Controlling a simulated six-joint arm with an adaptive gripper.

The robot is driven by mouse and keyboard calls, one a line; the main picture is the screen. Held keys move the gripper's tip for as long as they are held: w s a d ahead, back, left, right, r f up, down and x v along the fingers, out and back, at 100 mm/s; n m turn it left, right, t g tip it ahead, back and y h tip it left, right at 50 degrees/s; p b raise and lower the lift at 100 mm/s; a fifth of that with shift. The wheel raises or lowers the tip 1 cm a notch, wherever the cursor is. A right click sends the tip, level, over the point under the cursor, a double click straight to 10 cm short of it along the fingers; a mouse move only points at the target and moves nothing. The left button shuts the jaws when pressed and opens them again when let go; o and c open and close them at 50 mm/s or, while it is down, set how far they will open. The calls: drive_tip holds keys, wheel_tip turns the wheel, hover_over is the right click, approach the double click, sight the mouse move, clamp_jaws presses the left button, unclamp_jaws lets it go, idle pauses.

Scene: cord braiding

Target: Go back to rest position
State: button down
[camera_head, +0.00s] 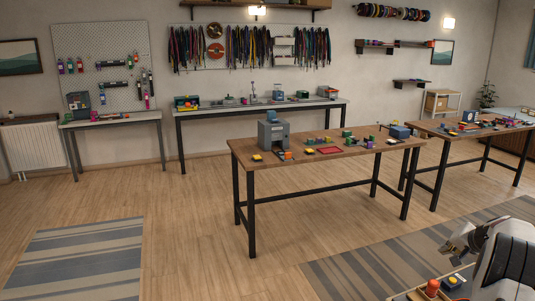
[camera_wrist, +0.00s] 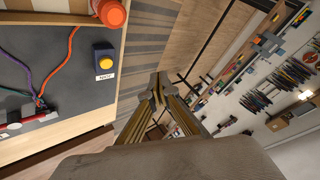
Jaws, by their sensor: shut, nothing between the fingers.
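My gripper (camera_wrist: 157,90) shows in the middle of the wrist view with its fingers together and nothing between them. It is clear of the work board and points out over the floor. In the head view my arm's end is at the lower right, above the near table's corner. At the left of the wrist view is a dark mat (camera_wrist: 60,88) with purple, green and orange cords (camera_wrist: 62,62) that meet at a red and silver clamp (camera_wrist: 14,127). The gripper touches none of them.
A blue box with a yellow button (camera_wrist: 104,57) and an orange-red cylinder (camera_wrist: 111,13) stand at the board's edge; both also show in the head view. A wooden workbench (camera_head: 240,149) with small items stands farther off. Open floor (camera_head: 190,220) lies left of it.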

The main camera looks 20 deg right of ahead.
drive_tip(key=w+a+r+n+y, duration=0.15)
drive_tip(key=a+r, duration=0.35)
drive_tip(key=a, duration=0.5)
drive_tip(key=w+a+r+n+g, duration=0.15)
drive_tip(key=a+r, duration=0.35)
drive_tip(key=a, duration=0.5)
drive_tip(key=w+a+r+n+t+y, duration=0.15)
drive_tip(key=a+r, duration=0.35)
drive_tip(key=a, duration=0.5)
drive_tip(key=s+a+r+n+g, duration=0.15)
drive_tip(key=s+a, duration=0.35)
drive_tip(key=a, duration=0.5)
drive_tip(key=s+a+r+n+g, duration=0.1)
drive_tip(key=s+a+r+n, duration=0.2)
drive_tip(key=a, duration=0.6)
drive_tip(key=s+a+f+n, duration=0.2)
drive_tip(key=s+a, duration=0.4)
drive_tip(key=s, duration=0.5)
drive_tip(key=s+a+f+n, duration=0.1)
drive_tip(key=s+a+f, duration=0.2)
drive_tip(key=s+a, duration=0.4)
drive_tip(key=s, duration=0.5)
drive_tip(key=shift+s+a+f+n, duration=0.2)
drive_tip(key=shift+a+f+n, duration=0.1)
drive_tip(key=shift+f+n, duration=0.1)
